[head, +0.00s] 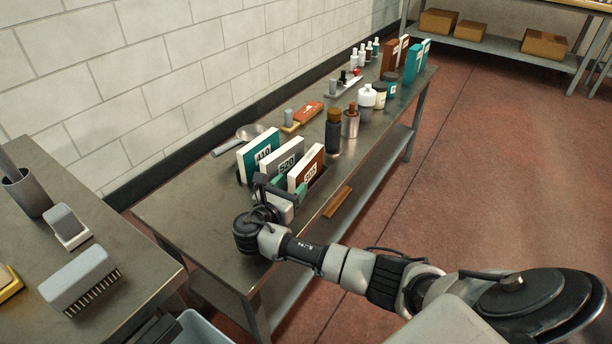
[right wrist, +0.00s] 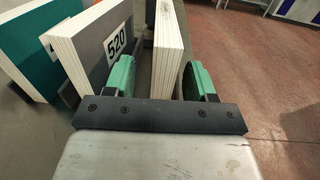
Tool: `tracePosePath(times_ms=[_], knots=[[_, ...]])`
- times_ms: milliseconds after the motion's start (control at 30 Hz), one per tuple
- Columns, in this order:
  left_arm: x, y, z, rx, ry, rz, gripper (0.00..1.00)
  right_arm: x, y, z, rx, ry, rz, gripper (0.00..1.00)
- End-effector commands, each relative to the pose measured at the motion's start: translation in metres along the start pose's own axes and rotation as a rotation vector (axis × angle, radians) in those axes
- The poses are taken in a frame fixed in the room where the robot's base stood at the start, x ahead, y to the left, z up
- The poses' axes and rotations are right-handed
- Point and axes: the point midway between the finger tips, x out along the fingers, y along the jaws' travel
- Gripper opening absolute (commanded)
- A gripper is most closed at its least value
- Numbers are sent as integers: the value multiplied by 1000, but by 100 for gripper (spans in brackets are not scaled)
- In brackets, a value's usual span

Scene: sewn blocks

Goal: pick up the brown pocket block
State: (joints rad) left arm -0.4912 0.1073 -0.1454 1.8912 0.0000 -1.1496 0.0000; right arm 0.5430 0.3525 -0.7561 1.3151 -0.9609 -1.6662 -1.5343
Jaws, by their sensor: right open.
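The brown pocket block (head: 310,168) stands upright at the front end of a row of three book-like blocks, its pale edge towards my right gripper (head: 288,190). In the right wrist view, the pale edge of this block (right wrist: 168,50) shows between the two green finger pads of my right gripper (right wrist: 158,78). The gripper is open, with one pad on each side of the block. The left pad is in the gap beside the grey 520 block (right wrist: 100,50). I cannot tell whether either pad touches the brown block. My left gripper is not in view.
A teal 410 block (head: 262,152) stands behind the grey one. Dark bottles and jars (head: 333,132) stand farther along the metal bench (head: 190,205). A brown strip (head: 337,201) lies on the lower shelf. Another table (head: 140,255) is at the left.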

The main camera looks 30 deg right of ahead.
Motion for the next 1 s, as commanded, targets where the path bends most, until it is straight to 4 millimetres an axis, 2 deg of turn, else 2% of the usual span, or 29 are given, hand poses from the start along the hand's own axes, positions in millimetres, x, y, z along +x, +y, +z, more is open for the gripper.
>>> tracePosePath(times_ms=[100, 200, 500, 567, 867, 1000], knots=[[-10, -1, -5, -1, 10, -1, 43, 20, -4, 1, -1, -3, -2, 55], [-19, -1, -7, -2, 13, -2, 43, 31, -3, 1, -1, -2, 0, 55], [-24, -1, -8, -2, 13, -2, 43, 37, -3, 2, -2, 0, 0, 55], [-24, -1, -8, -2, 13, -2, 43, 36, -3, 2, -2, 0, 0, 48], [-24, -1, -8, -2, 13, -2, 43, 36, -3, 2, -2, 1, 1, 2], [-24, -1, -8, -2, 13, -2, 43, 36, -3, 2, -1, -1, 1, 0]])
